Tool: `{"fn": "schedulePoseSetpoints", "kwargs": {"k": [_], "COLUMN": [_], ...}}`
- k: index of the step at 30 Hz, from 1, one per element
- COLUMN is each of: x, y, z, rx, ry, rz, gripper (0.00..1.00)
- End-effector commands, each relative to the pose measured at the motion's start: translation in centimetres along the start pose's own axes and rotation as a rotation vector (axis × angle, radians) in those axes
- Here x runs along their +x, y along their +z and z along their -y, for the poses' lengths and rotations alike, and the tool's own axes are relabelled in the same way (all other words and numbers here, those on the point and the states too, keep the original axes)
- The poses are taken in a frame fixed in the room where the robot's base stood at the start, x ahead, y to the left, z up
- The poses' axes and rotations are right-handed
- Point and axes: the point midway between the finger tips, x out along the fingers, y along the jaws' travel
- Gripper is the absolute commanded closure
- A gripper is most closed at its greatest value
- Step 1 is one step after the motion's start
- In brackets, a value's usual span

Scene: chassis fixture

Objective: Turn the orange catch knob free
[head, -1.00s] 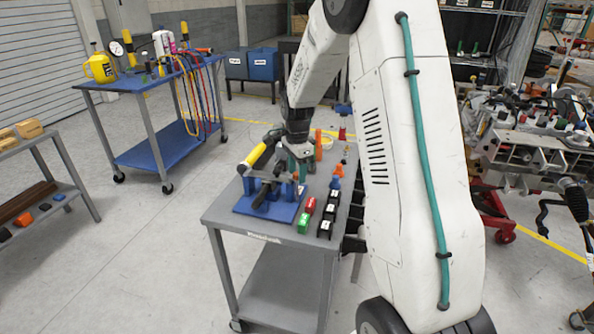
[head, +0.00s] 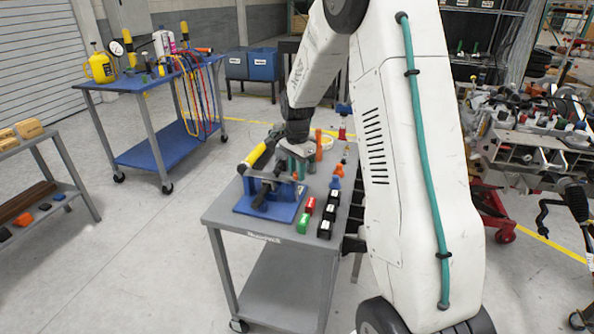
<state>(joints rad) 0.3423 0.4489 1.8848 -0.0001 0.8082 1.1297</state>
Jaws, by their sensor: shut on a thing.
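A blue fixture (head: 262,209) stands on the near part of a grey cart, with dark clamp parts and a long yellow handle (head: 258,155) tilted up at its back left. My gripper (head: 297,172) points down at the right rear of the fixture. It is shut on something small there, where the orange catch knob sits. The fingers and the wrist hide the knob almost wholly, so its turn angle cannot be read.
On the grey cart (head: 222,214), black, red and green blocks (head: 327,215) lie right of the fixture. An orange-topped blue piece (head: 336,176) and an orange cylinder (head: 318,143) stand close to my gripper. A blue table (head: 140,85) stands back left; open floor lies between.

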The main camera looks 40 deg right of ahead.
Motion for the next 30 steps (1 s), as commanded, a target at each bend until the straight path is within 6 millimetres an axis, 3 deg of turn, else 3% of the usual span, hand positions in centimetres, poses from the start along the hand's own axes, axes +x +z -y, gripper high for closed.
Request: {"fn": "schedulePoseSetpoints", "kwargs": {"k": [30], "x": [-0.09], "y": [-0.01], "z": [0.07], "rx": [-0.957], "ry": [-0.002], "rz": [-0.002], "gripper": [0.98]}}
